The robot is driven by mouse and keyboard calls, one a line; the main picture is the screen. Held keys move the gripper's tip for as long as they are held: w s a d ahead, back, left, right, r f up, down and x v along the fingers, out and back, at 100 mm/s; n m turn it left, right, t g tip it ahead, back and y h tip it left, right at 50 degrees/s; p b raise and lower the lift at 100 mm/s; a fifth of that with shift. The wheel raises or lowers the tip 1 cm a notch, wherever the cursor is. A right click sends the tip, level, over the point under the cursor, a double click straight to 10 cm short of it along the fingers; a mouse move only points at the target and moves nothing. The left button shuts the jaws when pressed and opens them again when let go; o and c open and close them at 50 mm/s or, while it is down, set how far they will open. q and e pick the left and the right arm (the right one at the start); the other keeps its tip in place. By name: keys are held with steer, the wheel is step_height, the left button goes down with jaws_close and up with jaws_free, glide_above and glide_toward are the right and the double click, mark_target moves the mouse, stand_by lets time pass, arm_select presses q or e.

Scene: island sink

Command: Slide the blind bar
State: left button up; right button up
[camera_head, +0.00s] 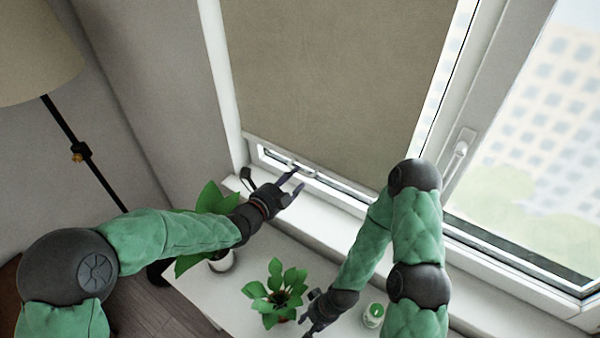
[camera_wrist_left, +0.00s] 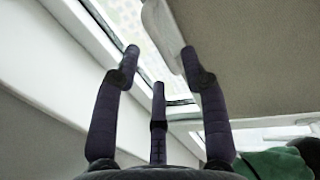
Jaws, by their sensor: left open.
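The beige blind (camera_head: 340,70) hangs over the left window, pulled down almost to the sill. The white blind bar (camera_head: 302,168) is at its lower edge. In the left wrist view, the pale bar (camera_wrist_left: 163,30) lies just beyond my fingers, at the edge of the blind (camera_wrist_left: 245,60). My left gripper (camera_head: 293,183) is open and empty, right by the bar; I cannot tell whether a finger touches it. Its spread fingers also show in the left wrist view (camera_wrist_left: 160,58). My right gripper (camera_head: 316,314) is low, beside the small plant; its fingers are too unclear to judge.
A white table (camera_head: 212,295) below the sill (camera_head: 325,228) holds a small potted plant (camera_head: 275,292), a larger plant (camera_head: 212,200) and a green candle jar (camera_head: 374,314). A window handle (camera_head: 459,152) is at right. A floor lamp (camera_head: 75,140) stands at left.

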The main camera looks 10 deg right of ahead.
mark_target(300, 173)
arm_select(q)
steer(key=shift+x, duration=2.15)
jaws_close()
